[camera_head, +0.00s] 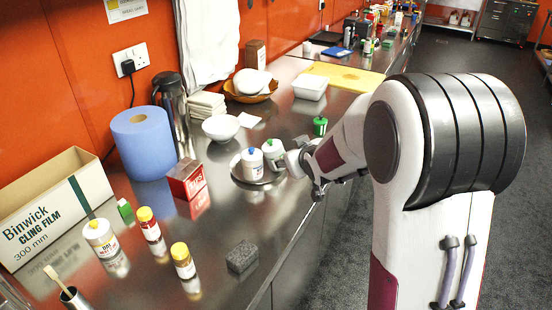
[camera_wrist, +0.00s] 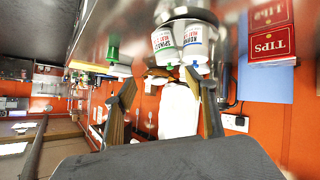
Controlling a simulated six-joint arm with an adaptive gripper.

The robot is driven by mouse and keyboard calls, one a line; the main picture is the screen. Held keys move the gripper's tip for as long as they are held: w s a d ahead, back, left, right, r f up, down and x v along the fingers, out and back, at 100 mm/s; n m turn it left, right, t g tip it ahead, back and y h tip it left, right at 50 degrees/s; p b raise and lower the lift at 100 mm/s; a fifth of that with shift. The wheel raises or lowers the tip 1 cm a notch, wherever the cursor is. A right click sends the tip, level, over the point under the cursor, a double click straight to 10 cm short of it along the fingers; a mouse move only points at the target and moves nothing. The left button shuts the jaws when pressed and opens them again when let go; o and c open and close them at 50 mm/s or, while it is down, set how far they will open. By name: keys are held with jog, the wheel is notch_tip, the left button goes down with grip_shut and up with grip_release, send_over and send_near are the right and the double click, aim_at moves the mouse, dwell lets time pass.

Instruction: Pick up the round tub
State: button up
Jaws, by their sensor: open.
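Two round white tubs with printed labels stand side by side on a round metal tray (camera_head: 240,180). The blue-lidded tub (camera_head: 252,166) is nearer; the green-lidded tub (camera_head: 273,156) is beside it, closer to my gripper (camera_head: 303,175). I cannot tell which one the task means. In the tilted wrist view the green-lidded tub (camera_wrist: 164,42) and the blue-lidded tub (camera_wrist: 195,43) hang upside down, beyond the open fingers of my gripper (camera_wrist: 164,100). The gripper is just right of the green-lidded tub in the head view; nothing shows between its fingers.
A red box (camera_head: 186,181) and a blue paper roll (camera_head: 143,140) stand left of the tubs. A white bowl (camera_head: 220,128) is behind them, and a small green container (camera_head: 320,126) stands behind my gripper. Bare steel counter (camera_head: 225,215) lies in front of the tray.

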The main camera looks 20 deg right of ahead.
jog(key=w+f, duration=0.2)
jog(key=f, duration=0.1)
jog(key=w+f+n+t+y, duration=0.1)
jog(key=w+f, duration=0.2)
jog(key=f, duration=0.1)
jog(key=w+d+f+t, duration=0.1)
jog(key=w+f, duration=0.2)
jog(key=shift+w+f+y, duration=0.1)
jog(key=shift+f+y, duration=0.2)
jog(key=shift+y, duration=0.1)
jog(key=shift+w+f, duration=0.25)
jog(key=shift+f, duration=0.2)
jog(key=shift+x, duration=1.3)
jog(key=shift+w, duration=0.1)
jog(key=shift+x, duration=2.5)
jog(key=shift+r+n, duration=0.15)
jog(key=shift+n, duration=0.15)
jog(key=c, duration=1.2)
